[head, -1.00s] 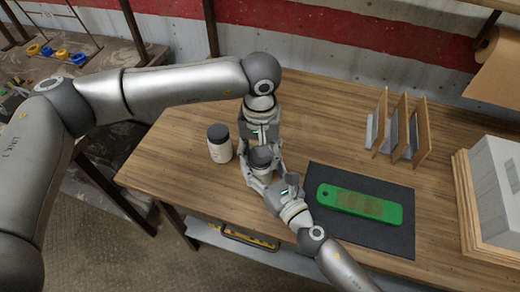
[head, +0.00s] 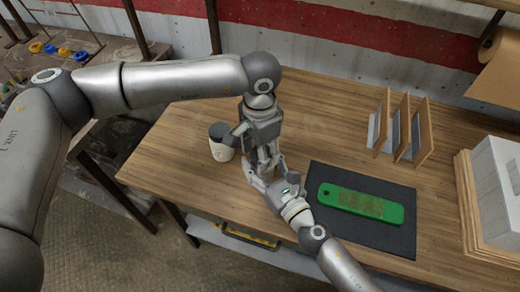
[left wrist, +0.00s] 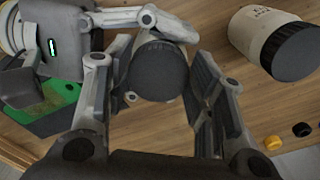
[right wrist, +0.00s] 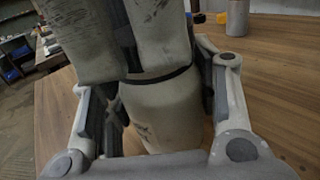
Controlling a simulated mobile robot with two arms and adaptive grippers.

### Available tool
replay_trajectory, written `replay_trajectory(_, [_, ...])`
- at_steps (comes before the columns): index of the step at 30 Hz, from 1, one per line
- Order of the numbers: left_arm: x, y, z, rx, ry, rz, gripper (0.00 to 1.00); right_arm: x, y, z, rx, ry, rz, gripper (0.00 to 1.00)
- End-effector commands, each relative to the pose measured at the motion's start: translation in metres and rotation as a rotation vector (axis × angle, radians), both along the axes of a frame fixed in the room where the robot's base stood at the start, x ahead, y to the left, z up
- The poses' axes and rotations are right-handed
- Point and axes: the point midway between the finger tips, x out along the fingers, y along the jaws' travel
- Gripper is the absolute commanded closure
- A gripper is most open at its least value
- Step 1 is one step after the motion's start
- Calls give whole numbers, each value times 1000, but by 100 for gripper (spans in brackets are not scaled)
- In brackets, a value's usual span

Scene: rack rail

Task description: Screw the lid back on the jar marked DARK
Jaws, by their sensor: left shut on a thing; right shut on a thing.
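A pale jar (right wrist: 160,112) stands upright between the fingers of my right gripper (head: 264,180), which is shut on it. The print on its side is too small to read. A dark round lid (left wrist: 158,72) is at the top of this jar, between the fingers of my left gripper (head: 264,163), which is shut on it from above. The left fingers hide most of the lid and jar in the head view. I cannot tell how tightly the lid sits. A second white jar with a dark lid (head: 221,143) stands just left; its label also shows in the left wrist view (left wrist: 262,36).
A dark mat (head: 388,238) with a green rail-like piece (head: 360,204) lies right of the grippers. A wooden rack (head: 400,128) stands behind it, and a white box (head: 503,185) at the far right.

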Motion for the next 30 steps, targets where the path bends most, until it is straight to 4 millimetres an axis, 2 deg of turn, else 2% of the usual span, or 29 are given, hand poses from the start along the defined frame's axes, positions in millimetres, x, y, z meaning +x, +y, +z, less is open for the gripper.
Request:
replay_trajectory(4, [1, 0, 1, -1, -2, 2, 61, 0, 0, -1, -1, 2, 0, 100])
replay_trajectory(5, [1, 0, 1, -1, -2, 2, 47, 0, 0, -1, -1, 2, 0, 100])
replay_trajectory(9, [1, 0, 1, 0, -1, 3, 29, 0, 0, -1, -1, 2, -1, 100])
replay_trajectory(20, [0, 0, 3, 0, -1, 4, 29, 0, 0, -1, -2, 1, 0, 100])
replay_trajectory(30, [1, 0, 41, -1, -2, 4, 29, 0, 0, -1, -2, 1, 0, 100])
